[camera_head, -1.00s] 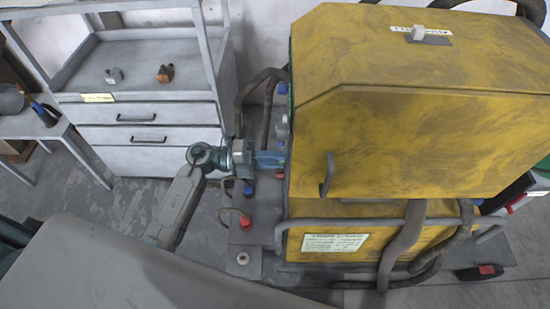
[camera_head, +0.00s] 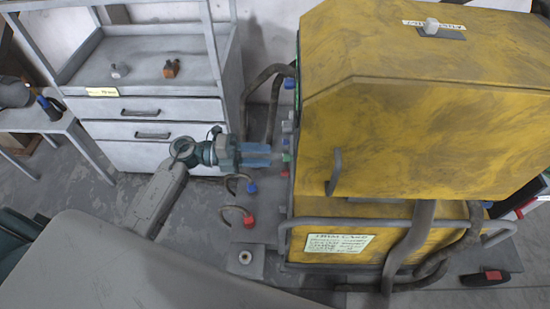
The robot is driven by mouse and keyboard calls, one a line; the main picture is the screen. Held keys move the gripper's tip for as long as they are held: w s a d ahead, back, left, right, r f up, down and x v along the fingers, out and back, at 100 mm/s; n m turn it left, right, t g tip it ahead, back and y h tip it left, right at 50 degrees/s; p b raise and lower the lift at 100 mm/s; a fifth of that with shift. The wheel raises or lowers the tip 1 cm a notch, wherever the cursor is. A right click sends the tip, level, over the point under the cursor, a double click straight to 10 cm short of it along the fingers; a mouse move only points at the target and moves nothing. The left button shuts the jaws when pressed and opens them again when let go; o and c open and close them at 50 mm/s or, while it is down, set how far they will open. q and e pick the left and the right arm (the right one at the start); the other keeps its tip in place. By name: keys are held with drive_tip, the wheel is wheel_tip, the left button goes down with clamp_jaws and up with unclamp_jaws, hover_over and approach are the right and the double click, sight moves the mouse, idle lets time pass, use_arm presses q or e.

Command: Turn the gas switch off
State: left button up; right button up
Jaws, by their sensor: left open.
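A large yellow machine (camera_head: 410,140) stands at the right. Small coloured controls (camera_head: 287,128) show edge-on along its left side; I cannot tell which one is the gas switch, or its position. My right gripper is not in view.
Hoses with a blue end (camera_head: 251,188) and a red end (camera_head: 249,221) are below the gripper. A grey drawer cabinet (camera_head: 150,110) stands behind my left arm, with small parts on its shelf. Thick hoses (camera_head: 408,245) hang at the machine's front.

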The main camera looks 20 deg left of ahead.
use_arm(q)
drive_tip(key=shift+b+v, duration=0.8)
drive_tip(key=shift+v, duration=2.05)
drive_tip(key=shift+r, duration=0.1)
